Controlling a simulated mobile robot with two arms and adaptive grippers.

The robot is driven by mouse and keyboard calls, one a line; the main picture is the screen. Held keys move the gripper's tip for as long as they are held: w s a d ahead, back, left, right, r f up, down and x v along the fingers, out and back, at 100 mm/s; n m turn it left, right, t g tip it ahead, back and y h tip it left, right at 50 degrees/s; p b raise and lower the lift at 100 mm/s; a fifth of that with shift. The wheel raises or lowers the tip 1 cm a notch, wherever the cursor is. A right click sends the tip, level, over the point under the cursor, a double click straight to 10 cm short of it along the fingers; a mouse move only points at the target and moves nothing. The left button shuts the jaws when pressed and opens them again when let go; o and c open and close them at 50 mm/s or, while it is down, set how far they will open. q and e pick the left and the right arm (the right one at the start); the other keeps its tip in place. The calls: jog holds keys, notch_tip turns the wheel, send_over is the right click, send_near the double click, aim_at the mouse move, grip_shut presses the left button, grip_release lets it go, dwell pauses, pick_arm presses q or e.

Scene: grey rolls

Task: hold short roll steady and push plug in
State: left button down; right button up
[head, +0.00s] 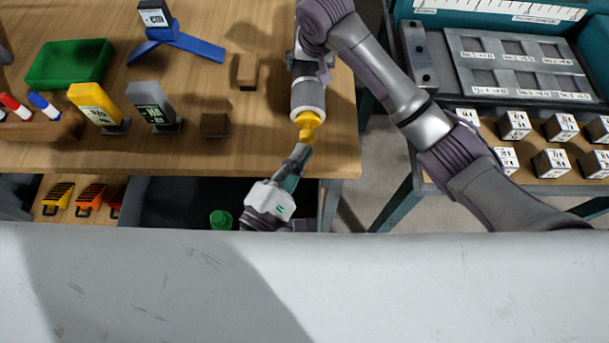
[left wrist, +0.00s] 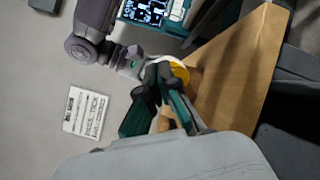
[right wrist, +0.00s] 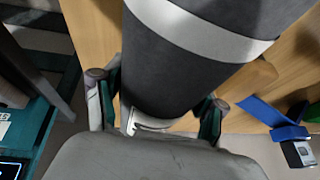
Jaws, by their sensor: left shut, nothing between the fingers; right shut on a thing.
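The short grey roll (head: 308,97) with a white band lies at the right end of the wooden table. My right gripper (head: 311,66) is shut on it, and in the right wrist view the roll (right wrist: 190,65) sits between the fingers. The yellow plug (head: 307,124) is at the roll's near end, with part of it outside; it also shows in the left wrist view (left wrist: 180,74). My left gripper (head: 303,150) is shut and empty, its tips just in front of the plug. I cannot tell whether they touch it.
A brown block (head: 247,71) and a dark brown block (head: 215,125) stand left of the roll. A green tray (head: 68,65) and a blue stand (head: 176,41) are farther left. A second table with white cubes (head: 551,162) is at right, across a floor gap.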

aim_at(307, 139)
pick_arm(q)
jog(key=s+d+f+n+t+y, duration=0.15)
jog(key=s+n+y, duration=0.25)
jog(key=n+y, duration=0.6)
jog(key=shift+w+a+f, duration=0.1)
jog(key=shift+w+f, duration=0.05)
jog(key=shift+w, duration=2.8)
jog(key=shift+w, duration=0.45)
jog(key=shift+s, duration=0.1)
jog(key=s, duration=1)
pick_arm(e)
jog(key=o, duration=1.4)
jog(key=shift+o, duration=0.2)
jog(key=shift+r, duration=0.1)
